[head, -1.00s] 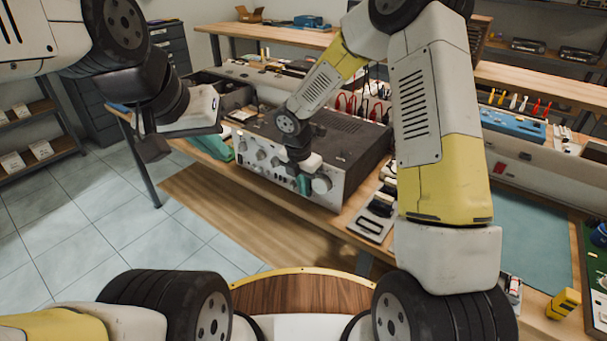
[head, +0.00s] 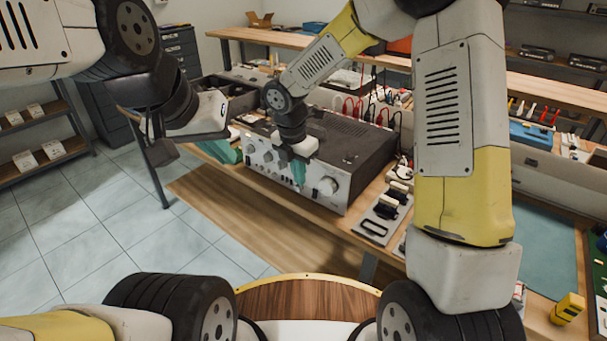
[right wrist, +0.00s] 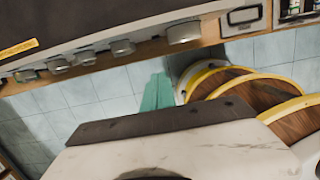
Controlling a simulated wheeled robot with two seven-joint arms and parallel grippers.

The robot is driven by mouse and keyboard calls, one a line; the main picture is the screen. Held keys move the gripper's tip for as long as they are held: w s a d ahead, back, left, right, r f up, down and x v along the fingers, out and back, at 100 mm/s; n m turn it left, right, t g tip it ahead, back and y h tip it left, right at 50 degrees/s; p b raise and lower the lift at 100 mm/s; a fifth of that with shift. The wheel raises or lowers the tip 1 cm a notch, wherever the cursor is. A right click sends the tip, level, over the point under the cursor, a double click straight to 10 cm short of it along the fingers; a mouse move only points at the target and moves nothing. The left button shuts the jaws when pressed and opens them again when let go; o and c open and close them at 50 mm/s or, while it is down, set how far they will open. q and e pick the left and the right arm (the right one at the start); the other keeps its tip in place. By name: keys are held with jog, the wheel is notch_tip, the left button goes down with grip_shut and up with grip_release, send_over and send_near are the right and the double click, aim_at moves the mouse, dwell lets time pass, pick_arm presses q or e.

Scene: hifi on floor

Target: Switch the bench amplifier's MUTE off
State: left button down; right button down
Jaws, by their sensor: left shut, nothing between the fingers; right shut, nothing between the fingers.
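The bench amplifier (head: 345,150) is a dark-topped box with a silver front panel, standing on the wooden bench. Its front carries several knobs, with a large one (head: 327,186) at the right end. I cannot make out the MUTE control or its state. My right gripper (head: 298,176) has teal fingers, shut and empty, in front of the panel, hiding part of it. In the right wrist view the teal fingers (right wrist: 157,92) point toward the panel's knobs (right wrist: 122,47); contact is not visible. My left gripper (head: 160,145) hangs left of the amplifier, apart from it; its fingertips are unclear.
Red and black leads (head: 380,112) rise behind the amplifier. A dark tray of parts (head: 385,212) lies to its right. A green item (head: 222,148) sits at its left. Tiled floor (head: 120,225) in front of the bench is clear.

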aim_at(314, 194)
jog(key=shift+s+a+r, duration=0.1)
jog(key=shift+r, duration=1.3)
jog(key=shift+s+f, duration=0.2)
jog(key=shift+f, duration=0.6)
jog(key=shift+f, duration=0.1)
jog(key=w+f, duration=0.1)
jog(key=f, duration=0.2)
jog(key=w+d+f, duration=0.1)
jog(key=f, duration=0.2)
jog(key=w+d+f, duration=0.1)
jog(key=f, duration=0.3)
jog(key=shift+w+d, duration=0.15)
jog(key=shift+d, duration=0.05)
jog(key=shift+w+d+f, duration=0.1)
jog(key=shift+w+d, duration=0.25)
jog(key=shift+w, duration=0.15)
